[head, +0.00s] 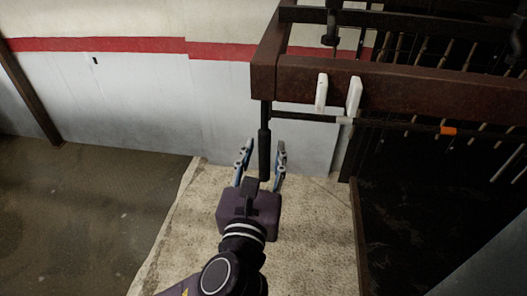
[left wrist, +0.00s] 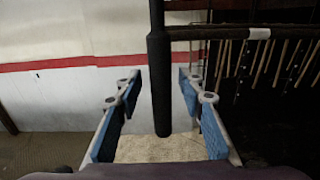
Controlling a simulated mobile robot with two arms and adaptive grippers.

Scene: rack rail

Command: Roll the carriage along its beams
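The carriage appears to be the rust-brown frame (head: 430,88) at the upper right in the head view; I cannot tell exactly where it ends and its beams begin. A dark vertical rod with a thick black grip (head: 264,155) hangs from its left corner. The grip also shows upright in the left wrist view (left wrist: 160,85). My left gripper (head: 265,147) is open, with its blue-padded fingers on either side of the grip. In the left wrist view (left wrist: 158,88) a gap shows between the grip and each finger. My right gripper is out of view.
Two white tabs (head: 322,92) sit on the frame's front. A dark horizontal bar (head: 390,124) with white and orange bands runs below it. Many thin rods hang behind. A white wall with a red stripe (head: 110,45) stands behind; pale flooring (head: 305,235) lies below.

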